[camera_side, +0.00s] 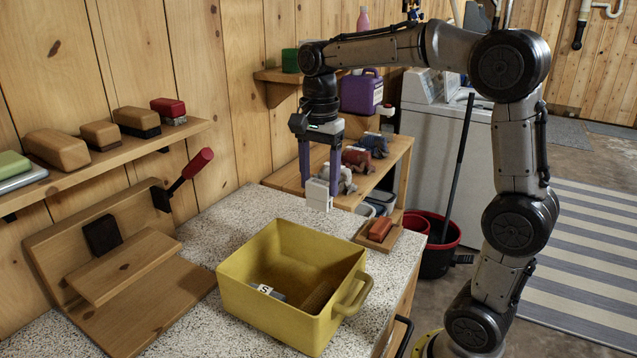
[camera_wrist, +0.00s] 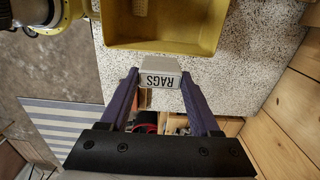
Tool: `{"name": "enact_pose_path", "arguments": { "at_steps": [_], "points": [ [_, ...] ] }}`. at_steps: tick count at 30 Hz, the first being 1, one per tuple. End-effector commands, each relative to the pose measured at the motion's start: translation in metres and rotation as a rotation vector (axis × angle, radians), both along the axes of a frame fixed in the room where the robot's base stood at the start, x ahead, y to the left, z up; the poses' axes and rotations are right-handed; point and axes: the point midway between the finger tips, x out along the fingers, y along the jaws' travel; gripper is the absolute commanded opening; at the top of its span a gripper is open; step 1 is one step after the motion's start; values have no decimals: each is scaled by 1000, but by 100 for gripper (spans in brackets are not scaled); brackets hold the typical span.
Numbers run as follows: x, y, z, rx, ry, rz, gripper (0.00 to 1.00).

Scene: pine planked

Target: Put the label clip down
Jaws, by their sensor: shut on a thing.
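The label clip (camera_side: 318,196) is a small pale grey block. In the wrist view the label clip (camera_wrist: 160,72) shows a face lettered "RAGS", upside down. My gripper (camera_side: 320,181) points down and is shut on it, one purple finger at each side. In the wrist view my gripper (camera_wrist: 160,78) has both fingertips against the clip's sides. The clip hangs behind the yellow bin (camera_side: 335,268), near the far end of the speckled counter (camera_side: 232,215). I cannot tell its exact height.
The yellow bin holds a grey piece marked "S" (camera_side: 266,289) and a brown ribbed thing. A wooden stand (camera_side: 125,268) with a red-handled tool (camera_side: 188,175) is at left. A wall shelf (camera_side: 110,158) carries several blocks. A red block on a small board (camera_side: 380,230) sits right of the clip.

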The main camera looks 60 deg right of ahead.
Motion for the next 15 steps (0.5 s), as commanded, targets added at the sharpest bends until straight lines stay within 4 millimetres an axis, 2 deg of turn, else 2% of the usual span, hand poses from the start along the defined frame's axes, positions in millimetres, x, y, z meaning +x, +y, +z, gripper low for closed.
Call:
{"name": "enact_pose_path", "arguments": {
  "at_steps": [2,9,15],
  "points": [
    [-1,-3,-7,1,3,-2,0],
    [-6,-28,-55,1,5,-5,0],
    [-9,-34,-92,2,6,-2,0]
  ]
}}
